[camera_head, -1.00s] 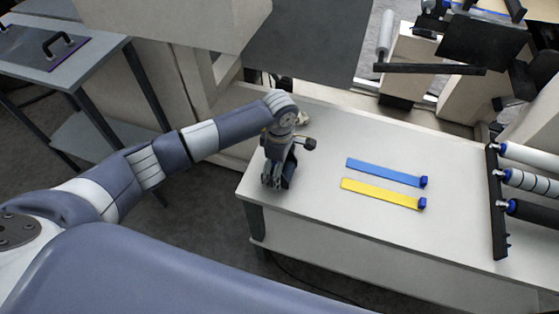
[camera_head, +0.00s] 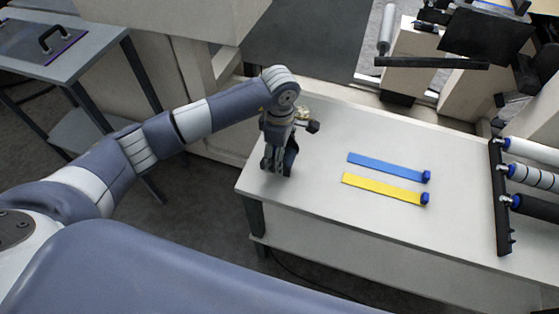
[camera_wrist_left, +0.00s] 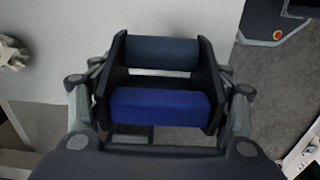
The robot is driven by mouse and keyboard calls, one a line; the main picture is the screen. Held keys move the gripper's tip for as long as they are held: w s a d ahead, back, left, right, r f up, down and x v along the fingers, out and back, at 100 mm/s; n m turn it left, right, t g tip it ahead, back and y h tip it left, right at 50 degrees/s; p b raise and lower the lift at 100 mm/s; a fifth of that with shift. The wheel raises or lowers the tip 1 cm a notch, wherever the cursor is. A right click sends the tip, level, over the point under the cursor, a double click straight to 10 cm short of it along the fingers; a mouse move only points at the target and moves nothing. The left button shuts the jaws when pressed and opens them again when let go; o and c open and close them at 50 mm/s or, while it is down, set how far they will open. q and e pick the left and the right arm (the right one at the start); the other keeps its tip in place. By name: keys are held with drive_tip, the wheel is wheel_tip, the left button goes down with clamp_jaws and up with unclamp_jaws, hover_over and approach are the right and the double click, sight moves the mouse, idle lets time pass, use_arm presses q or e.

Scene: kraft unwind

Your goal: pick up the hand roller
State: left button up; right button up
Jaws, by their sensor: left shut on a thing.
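The hand roller shows in the left wrist view with a blue grip (camera_wrist_left: 160,107), a dark roller drum (camera_wrist_left: 162,53) and two black side plates. My left gripper (camera_wrist_left: 160,100) is shut on it, with a finger on each side. In the head view my left gripper (camera_head: 277,162) points down at the left end of the white table (camera_head: 330,205). The hand roller (camera_head: 291,156) is mostly hidden there behind the fingers. My right gripper is not in view.
A blue strip (camera_head: 385,167) and a yellow strip (camera_head: 380,188) with blue ends lie on the table, right of the gripper. A rack of rollers (camera_head: 530,176) stands at the right. A crumpled pale item (camera_wrist_left: 12,52) lies at the left in the wrist view.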

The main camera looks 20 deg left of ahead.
use_arm(q)
drive_tip(key=s+d+r+b, duration=0.1)
drive_tip(key=s+d+b, duration=0.3)
drive_tip(key=s+d, duration=0.5)
drive_tip(key=shift+s, duration=2.05)
